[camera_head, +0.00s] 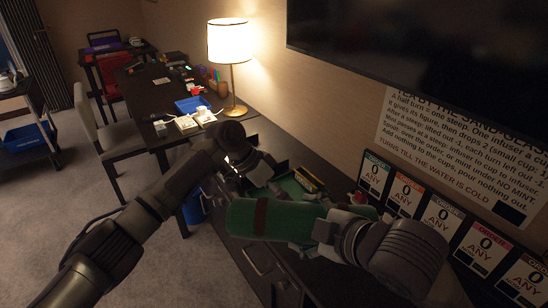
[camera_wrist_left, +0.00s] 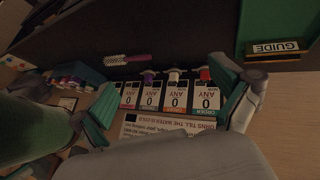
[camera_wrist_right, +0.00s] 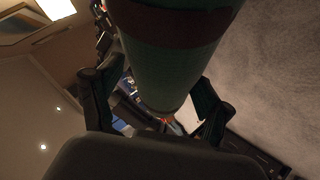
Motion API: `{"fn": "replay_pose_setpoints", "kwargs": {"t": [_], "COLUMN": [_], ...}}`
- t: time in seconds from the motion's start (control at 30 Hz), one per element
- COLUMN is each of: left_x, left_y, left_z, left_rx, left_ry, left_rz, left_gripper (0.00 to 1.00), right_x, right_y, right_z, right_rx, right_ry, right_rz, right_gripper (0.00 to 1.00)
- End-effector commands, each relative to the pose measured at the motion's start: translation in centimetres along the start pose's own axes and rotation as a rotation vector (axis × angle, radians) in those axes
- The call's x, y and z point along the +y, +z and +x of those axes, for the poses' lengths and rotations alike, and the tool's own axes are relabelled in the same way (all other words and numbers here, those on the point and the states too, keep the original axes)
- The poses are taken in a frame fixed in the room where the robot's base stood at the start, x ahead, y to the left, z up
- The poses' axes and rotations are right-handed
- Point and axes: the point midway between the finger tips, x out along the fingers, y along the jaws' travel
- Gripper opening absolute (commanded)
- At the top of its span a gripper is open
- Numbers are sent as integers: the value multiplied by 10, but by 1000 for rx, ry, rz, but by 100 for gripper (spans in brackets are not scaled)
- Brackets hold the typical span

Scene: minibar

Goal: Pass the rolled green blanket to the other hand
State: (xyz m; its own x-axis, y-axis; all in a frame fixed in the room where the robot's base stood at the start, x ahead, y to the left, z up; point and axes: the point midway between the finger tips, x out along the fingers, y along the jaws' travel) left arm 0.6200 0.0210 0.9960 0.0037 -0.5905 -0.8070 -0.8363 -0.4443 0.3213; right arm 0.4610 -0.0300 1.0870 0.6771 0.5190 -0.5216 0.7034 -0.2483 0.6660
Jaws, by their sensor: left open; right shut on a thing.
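The rolled green blanket (camera_head: 290,220) with a dark red-brown band is held level above the dark counter. My right gripper (camera_head: 328,232) is shut on it near its right part. In the right wrist view the blanket (camera_wrist_right: 165,65) lies between the fingers of that gripper (camera_wrist_right: 158,105). My left gripper (camera_head: 278,178) is open and empty, just behind the blanket's left half. In the left wrist view the blanket (camera_wrist_left: 30,130) is at the left edge, outside the finger gap of the left gripper (camera_wrist_left: 170,95). I cannot tell whether they touch.
A row of order cards (camera_head: 440,213) stands along the wall at the right. A green tray-like thing (camera_head: 290,187) lies behind the blanket. A lamp (camera_head: 230,45) and blue tray (camera_head: 192,104) are on the far desk.

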Motion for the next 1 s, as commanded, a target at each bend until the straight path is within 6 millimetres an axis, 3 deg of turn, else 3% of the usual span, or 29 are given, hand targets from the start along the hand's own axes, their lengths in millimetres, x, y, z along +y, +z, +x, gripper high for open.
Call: {"fn": "replay_pose_setpoints", "kwargs": {"t": [0.03, 0.2, 0.33, 0.5, 0.67, 1.0], "left_x": [17, 76, 111, 135, 140, 145], "left_y": [-15, -35, -36, -32, -27, -6], "left_z": [-25, -91, -128, -153, -149, -92], "left_rx": [-22, -137, -225, -296, -313, -312], "left_ry": [15, 90, 132, 165, 175, 175], "left_rz": [69, 280, 399, 476, 491, 489], "left_gripper": [100, 100, 100, 100, 100, 100], "right_x": [1, 1, 1, 1, 1, 1], "right_y": [-1, 0, 0, 0, 0, -1], "right_z": [0, 0, 0, 0, 0, 0], "right_rx": [2, 2, 2, 2, 2, 2], "right_ry": [2, 2, 2, 2, 2, 2], "right_rz": [0, 0, 0, 0, 0, 0], "right_gripper": [30, 30, 30, 30, 30, 30]}}
